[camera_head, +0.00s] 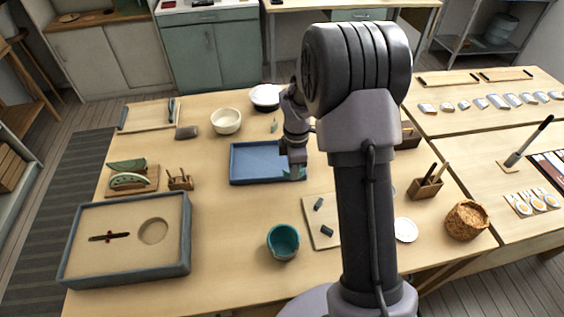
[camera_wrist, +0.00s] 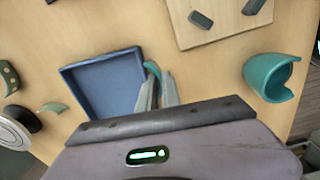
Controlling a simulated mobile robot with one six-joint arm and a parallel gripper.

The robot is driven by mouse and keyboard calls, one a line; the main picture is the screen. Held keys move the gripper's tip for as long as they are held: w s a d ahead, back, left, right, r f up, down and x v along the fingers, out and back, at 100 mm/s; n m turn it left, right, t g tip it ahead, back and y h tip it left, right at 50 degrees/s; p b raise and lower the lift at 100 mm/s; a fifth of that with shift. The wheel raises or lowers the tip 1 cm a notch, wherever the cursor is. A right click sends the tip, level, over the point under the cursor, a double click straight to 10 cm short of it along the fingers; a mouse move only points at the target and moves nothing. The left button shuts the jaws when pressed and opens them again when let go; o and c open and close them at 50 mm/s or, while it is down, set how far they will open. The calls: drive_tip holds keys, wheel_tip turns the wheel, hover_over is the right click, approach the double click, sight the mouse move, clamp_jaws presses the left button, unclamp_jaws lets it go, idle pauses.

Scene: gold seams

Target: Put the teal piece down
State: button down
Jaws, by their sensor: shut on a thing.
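My gripper (camera_head: 294,173) is shut on a small teal piece (camera_head: 300,173), at the right end of the blue tray (camera_head: 236,166) in the head view. In the wrist view the teal piece (camera_wrist: 152,69) sticks out beyond the fingertips (camera_wrist: 160,82), beside the rim of the tray (camera_wrist: 66,85). The fingers hide part of the piece, and I cannot tell how high it is above the tray or table. The visible tray floor is bare. A teal cup (camera_head: 283,243) stands apart, nearer to me; its wall looks broken in the wrist view (camera_wrist: 268,80).
A pale board (camera_head: 313,237) with dark fragments lies right of the cup. A sand-filled box (camera_head: 85,274) stands front left. A white bowl (camera_head: 226,121) and a teal fragment (camera_head: 273,127) lie behind the tray. Bare tabletop lies between box and cup.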

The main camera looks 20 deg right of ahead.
drive_tip(key=b, duration=0.2)
hover_over(286, 168)
drive_tip(key=shift+a+f, duration=0.15)
drive_tip(key=shift+f, duration=0.4)
wheel_tip(286, 168, down, 4)
drive_tip(key=shift+r+b, duration=0.25)
drive_tip(key=shift+b, duration=0.65)
drive_tip(key=shift+r, duration=0.2)
drive_tip(key=shift+f, duration=0.1)
drive_tip(key=c, duration=1.5)
unclamp_jaws()
drive_tip(key=shift+c, duration=0.2)
